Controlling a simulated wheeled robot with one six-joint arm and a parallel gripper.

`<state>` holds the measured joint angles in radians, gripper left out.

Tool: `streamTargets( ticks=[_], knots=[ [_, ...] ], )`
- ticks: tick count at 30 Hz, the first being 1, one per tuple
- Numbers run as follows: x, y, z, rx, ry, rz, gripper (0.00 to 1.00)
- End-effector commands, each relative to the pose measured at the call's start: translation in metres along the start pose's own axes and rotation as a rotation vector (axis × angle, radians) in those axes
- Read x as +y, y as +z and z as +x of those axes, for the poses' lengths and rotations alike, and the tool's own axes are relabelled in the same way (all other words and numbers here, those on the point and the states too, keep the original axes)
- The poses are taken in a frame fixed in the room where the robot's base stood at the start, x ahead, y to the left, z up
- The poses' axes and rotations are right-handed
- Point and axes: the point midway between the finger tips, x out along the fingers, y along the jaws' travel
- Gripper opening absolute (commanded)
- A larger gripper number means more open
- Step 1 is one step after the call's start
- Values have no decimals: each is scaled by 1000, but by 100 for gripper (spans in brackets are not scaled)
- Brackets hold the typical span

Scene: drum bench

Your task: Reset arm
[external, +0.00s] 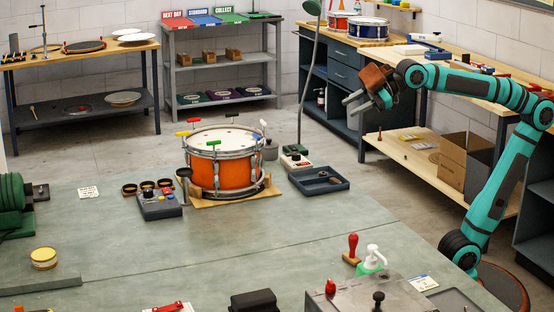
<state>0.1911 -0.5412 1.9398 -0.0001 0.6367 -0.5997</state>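My gripper (358,101) is at the upper right of the external view, raised in the air at the end of my teal and black arm. It points to the left and down, beyond the right part of the green bench (130,250). Its two grey fingers look spread apart, with nothing visible between them. An orange drum (223,176) with a pale head stands upright on a wooden board on the bench, well to the left of and below my gripper.
Around the drum are a control box (160,205), a black tray (318,180) and a tall lamp (306,70). A green pump bottle (371,262) and a red-handled stamp (352,248) stand near the front right. The bench's left-middle area is mostly clear.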

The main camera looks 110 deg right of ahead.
Motion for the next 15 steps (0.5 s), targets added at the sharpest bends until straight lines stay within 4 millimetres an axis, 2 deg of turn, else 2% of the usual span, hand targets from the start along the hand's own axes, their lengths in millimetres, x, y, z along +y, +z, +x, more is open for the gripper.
streamTargets(
  ticks=[1, 6, 15],
  knots=[
    [-14, 6, -10, 36, 4, 35, 33],
    [-52, 27, -34, 162, 12, 184, 33],
    [-113, 72, -71, 373, -25, 435, 33]
  ],
)
